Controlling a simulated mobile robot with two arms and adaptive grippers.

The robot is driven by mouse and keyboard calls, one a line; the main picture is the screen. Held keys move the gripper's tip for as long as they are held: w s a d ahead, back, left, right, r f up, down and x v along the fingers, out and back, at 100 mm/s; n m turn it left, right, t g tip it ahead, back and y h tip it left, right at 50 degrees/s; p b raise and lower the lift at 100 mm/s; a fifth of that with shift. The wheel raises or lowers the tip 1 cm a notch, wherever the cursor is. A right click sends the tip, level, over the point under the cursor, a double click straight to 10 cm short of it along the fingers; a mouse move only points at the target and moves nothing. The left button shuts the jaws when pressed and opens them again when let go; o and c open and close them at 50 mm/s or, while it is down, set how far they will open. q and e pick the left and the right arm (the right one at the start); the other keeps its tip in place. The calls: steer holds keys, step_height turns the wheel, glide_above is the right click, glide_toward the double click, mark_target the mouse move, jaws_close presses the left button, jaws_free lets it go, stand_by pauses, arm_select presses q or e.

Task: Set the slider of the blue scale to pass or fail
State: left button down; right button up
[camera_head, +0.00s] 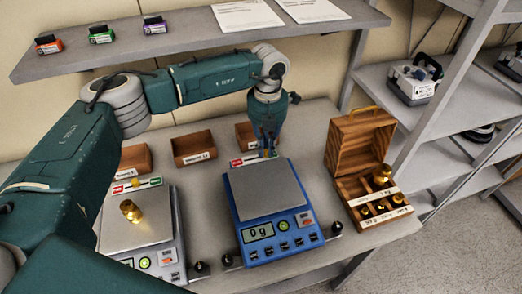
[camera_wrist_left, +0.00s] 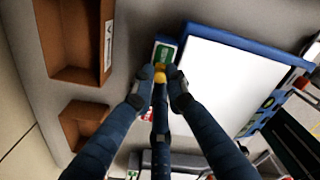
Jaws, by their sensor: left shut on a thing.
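The blue scale (camera_head: 268,192) stands on the table with an empty plate and a display reading 0 g. Its slider strip (camera_head: 239,162) lies along its back edge, with a red end at the left. The gripper partly hides the rest of the strip in the head view. My left gripper (camera_head: 266,152) points down at this strip. In the left wrist view its fingers (camera_wrist_left: 160,82) are closed around the yellow slider knob (camera_wrist_left: 160,72), which sits beside the green label (camera_wrist_left: 165,52). A red label (camera_wrist_left: 147,115) shows partly behind the fingers. My right gripper is not in view.
A white scale (camera_head: 165,230) with a brass weight (camera_head: 130,211) stands to the left. A wooden weight box (camera_head: 361,147) with its lid open stands at the right. Small brown bins (camera_head: 194,149) line the back, under a shelf (camera_head: 190,38).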

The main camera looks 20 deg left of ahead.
arm_select(q)
steer(key=shift+w+d+r, duration=0.1)
steer(key=shift+w+d, duration=0.15)
steer(key=shift+d, duration=0.1)
steer(key=shift+s, duration=0.1)
steer(key=c, duration=1.7)
jaws_free()
steer(key=shift+a, duration=0.2)
steer(key=shift+d, duration=0.2)
steer(key=shift+a+r, duration=0.1)
steer(key=shift+r, duration=0.35)
step_height(320, 180, up, 11)
steer(key=shift+r, duration=0.1)
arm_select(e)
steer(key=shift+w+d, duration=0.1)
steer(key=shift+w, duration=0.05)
